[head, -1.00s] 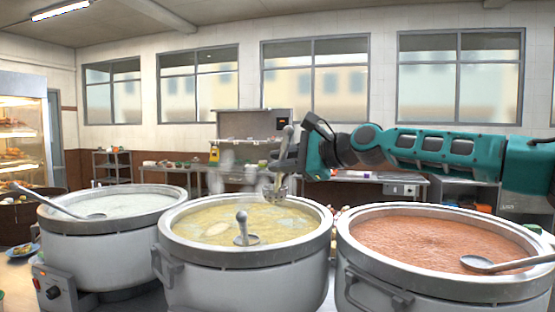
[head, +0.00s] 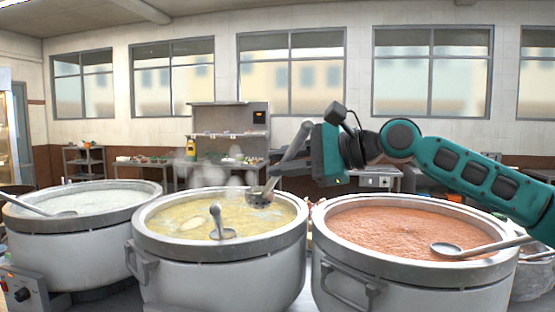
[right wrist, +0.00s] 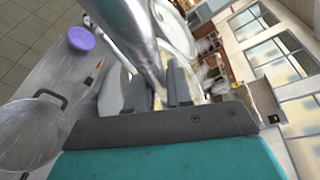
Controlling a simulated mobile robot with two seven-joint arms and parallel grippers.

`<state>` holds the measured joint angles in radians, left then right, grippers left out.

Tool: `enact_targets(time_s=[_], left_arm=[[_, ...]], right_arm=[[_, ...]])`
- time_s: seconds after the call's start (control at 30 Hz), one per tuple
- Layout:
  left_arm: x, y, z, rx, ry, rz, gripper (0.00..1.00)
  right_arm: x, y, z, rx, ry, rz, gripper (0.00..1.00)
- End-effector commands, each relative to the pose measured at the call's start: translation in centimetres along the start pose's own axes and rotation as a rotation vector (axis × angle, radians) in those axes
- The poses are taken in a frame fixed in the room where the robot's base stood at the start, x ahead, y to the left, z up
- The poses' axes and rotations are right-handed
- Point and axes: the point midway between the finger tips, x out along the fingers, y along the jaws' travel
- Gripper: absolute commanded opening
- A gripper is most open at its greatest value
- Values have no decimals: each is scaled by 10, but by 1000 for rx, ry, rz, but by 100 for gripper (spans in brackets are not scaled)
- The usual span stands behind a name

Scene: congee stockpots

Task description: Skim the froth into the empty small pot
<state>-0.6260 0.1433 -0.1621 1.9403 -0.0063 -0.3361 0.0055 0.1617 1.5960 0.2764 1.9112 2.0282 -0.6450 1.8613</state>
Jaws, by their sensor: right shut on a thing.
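My right gripper (head: 312,152) is shut on the metal handle of a skimmer (head: 259,199). The handle leans to the upper right and the bowl hangs low over the back right of the middle stockpot (head: 150,243). I cannot tell whether the bowl touches the yellow congee (head: 185,222), which has pale froth-like patches. In the right wrist view the handle (right wrist: 135,40) runs between the fingers. A shiny steel pot with a dark handle (right wrist: 28,138) is at lower left there and looks empty. A steel pot (head: 535,275) partly shows at the head view's right edge. My left gripper is out of view.
A ladle (head: 222,234) stands in the middle pot. The left stockpot (head: 70,245) holds white congee and a ladle (head: 40,208). The right stockpot (head: 420,290) holds red congee and a ladle (head: 480,247). A purple bowl (right wrist: 81,38) shows in the wrist view.

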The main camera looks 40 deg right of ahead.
Motion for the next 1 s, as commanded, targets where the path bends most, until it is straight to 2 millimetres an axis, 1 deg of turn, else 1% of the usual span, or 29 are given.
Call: enact_targets(time_s=[0.03, 0.17, 0.27, 0.4, 1.0], left_arm=[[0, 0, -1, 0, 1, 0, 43], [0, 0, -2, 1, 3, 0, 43], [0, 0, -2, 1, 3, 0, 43], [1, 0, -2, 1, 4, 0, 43], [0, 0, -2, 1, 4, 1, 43]], right_arm=[[-4, 0, 4, -2, -11, -6, 0], [-12, 4, 7, -3, -10, -10, 0], [-20, 12, 13, -6, -21, 5, 0], [-36, 21, 18, -9, -27, 9, 0], [-100, 61, 56, -35, -93, 54, 0]])
